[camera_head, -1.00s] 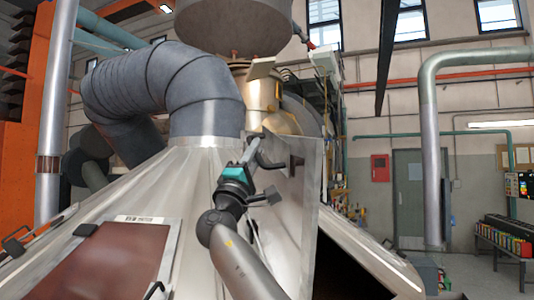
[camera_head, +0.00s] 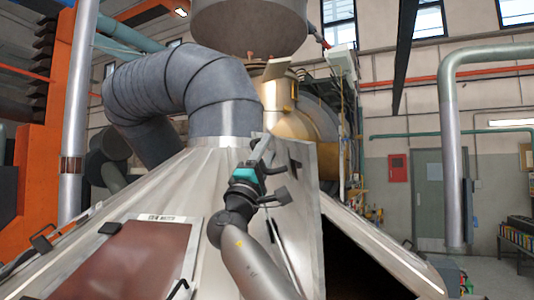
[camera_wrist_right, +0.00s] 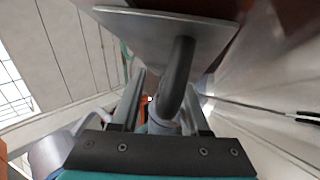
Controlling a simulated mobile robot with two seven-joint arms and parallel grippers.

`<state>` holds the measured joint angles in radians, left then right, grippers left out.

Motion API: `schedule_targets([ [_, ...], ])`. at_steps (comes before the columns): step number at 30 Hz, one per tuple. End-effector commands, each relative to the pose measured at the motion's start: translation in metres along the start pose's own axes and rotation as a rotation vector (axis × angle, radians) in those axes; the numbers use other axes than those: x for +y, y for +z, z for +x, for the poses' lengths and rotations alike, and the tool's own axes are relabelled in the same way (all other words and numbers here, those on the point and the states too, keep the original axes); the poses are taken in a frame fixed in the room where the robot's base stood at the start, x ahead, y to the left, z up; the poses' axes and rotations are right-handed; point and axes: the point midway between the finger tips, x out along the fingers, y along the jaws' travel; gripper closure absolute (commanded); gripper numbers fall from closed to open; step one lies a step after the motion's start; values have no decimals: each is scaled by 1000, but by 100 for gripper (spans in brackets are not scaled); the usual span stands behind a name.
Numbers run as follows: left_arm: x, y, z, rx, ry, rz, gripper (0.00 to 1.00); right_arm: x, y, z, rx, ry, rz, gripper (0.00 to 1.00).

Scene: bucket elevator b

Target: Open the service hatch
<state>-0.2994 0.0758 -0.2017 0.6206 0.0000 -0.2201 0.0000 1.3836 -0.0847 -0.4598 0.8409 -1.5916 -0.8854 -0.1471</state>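The service hatch, a pale metal panel (camera_head: 307,205), stands swung out from the sloping metal hood, with a dark opening (camera_head: 350,265) to its right. My right gripper (camera_head: 262,152) is at the upper part of the hatch panel, on its left side. In the right wrist view, a dark curved handle (camera_wrist_right: 179,75) on a metal plate (camera_wrist_right: 150,28) passes between the spread fingers of this gripper (camera_wrist_right: 163,105). A gap shows beside the handle, so the fingers look open around it. My left gripper is not in view.
A second hatch (camera_head: 135,260) with a reddish-brown face and dark handles is on the hood at the lower left. A thick grey duct (camera_head: 185,90) rises from the hood top. A vertical pipe (camera_head: 450,150) and a grey-green door (camera_head: 428,195) stand at the right.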

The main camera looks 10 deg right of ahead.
Motion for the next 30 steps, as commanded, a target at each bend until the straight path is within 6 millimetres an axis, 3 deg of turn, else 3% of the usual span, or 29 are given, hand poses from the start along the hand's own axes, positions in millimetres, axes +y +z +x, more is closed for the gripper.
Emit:
schedule_targets([
  [17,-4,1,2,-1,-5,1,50,-5,1,-3,-3,-7,-3,53],
  [23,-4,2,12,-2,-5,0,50,-7,1,-21,-1,-7,-2,53],
  [30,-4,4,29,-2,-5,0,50,-6,0,-60,0,-7,0,53],
])
